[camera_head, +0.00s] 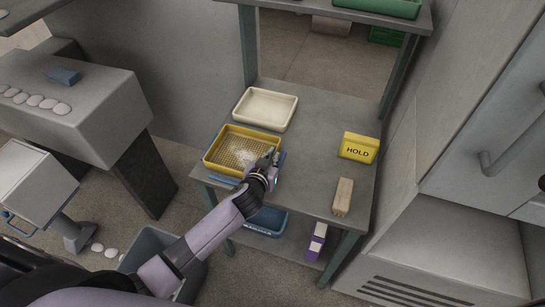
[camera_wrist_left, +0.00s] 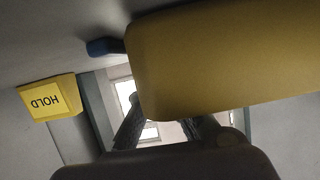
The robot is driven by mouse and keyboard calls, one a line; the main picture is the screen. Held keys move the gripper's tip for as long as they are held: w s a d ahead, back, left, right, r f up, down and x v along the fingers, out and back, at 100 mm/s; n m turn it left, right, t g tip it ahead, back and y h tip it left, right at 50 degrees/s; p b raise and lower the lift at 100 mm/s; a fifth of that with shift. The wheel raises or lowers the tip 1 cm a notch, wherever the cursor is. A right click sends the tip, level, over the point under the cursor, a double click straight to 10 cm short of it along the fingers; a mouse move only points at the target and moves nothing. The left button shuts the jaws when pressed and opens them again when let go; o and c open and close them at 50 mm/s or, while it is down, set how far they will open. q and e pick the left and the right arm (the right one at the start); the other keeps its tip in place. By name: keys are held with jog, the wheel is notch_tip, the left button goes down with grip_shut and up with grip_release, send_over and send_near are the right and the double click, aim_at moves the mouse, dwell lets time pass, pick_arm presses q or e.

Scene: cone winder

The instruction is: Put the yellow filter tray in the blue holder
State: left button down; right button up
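The yellow filter tray (camera_head: 209,159), with a mesh floor and white specks in it, is at the front left of the grey table. Parts of the blue holder (camera_head: 222,180) show below its front edge and at its right side; the tray hides the rest. I cannot tell whether the tray rests in the holder or is above it. My left gripper (camera_head: 272,160) is at the tray's right front corner. In the left wrist view the tray (camera_wrist_left: 230,60) covers the fingertips (camera_wrist_left: 168,120), so its grip is unclear. A blue piece (camera_wrist_left: 104,47) shows beside the tray. My right gripper is out of view.
A cream tray (camera_head: 265,108) lies behind the yellow one. The table's middle is clear. A blue bin (camera_head: 267,221) and a purple box (camera_head: 316,243) are below.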

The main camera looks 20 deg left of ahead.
pick_arm(q)
jog(key=shift+f, duration=0.15)
jog(key=c, duration=1.8)
grip_release()
jog(key=shift+r, duration=0.2)
jog(key=shift+s, duration=0.2)
jog(key=v, duration=1.1)
jog(key=shift+s+r+b, duration=0.2)
jog(key=shift+s+b, duration=0.15)
